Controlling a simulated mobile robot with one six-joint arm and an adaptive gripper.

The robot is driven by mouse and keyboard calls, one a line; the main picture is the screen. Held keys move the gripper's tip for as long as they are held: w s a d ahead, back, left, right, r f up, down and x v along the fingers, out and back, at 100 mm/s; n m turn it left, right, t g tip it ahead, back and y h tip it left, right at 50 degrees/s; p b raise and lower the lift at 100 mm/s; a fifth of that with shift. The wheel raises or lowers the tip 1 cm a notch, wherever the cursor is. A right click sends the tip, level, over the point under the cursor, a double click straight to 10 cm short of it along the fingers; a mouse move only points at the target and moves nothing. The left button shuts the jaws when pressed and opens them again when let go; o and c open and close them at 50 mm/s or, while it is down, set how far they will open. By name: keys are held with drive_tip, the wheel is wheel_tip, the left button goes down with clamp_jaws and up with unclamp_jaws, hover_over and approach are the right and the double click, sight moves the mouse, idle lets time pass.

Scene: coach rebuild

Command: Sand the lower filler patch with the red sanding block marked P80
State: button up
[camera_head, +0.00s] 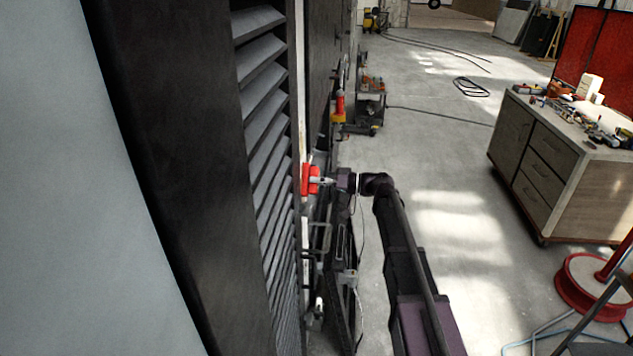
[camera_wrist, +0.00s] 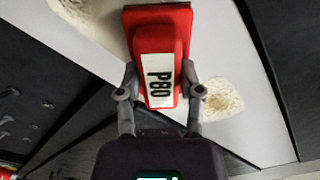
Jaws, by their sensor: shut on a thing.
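The red sanding block (camera_wrist: 160,22) carries a white label reading P80. My gripper (camera_wrist: 159,82) is shut on it, one grey finger on each side. In the head view the block (camera_head: 306,180) is at the edge of a pale panel, with my gripper (camera_head: 325,182) to its right. Two cream, rough-edged filler patches show on the pale panel in the wrist view. One patch (camera_wrist: 92,16) is at upper left, partly behind the block; the other (camera_wrist: 222,100) is right of the gripper, apart from the block. I cannot tell whether the block touches the panel.
A louvred dark wall (camera_head: 262,80) runs along the left. A small cart (camera_head: 370,105) stands by the wall farther back. A workbench (camera_head: 560,165) and a red reel (camera_head: 590,285) are at right. The floor between is mostly clear, with cables (camera_head: 440,115).

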drive_tip(key=shift+a+f+b, duration=0.1)
drive_tip(key=shift+f+b, duration=1.7)
drive_tip(key=shift+f, duration=0.15)
drive_tip(key=shift+f+b, duration=1.7)
drive_tip(key=shift+b, duration=0.1)
drive_tip(key=shift+f, duration=0.1)
wheel_tip(320, 180, down, 4)
drive_tip(key=b, duration=0.3)
drive_tip(key=shift+r+b, duration=0.25)
drive_tip(key=shift+b, duration=0.1)
drive_tip(key=shift+d, duration=0.35)
drive_tip(key=shift+s+d, duration=0.1)
drive_tip(key=shift+d, duration=2.75)
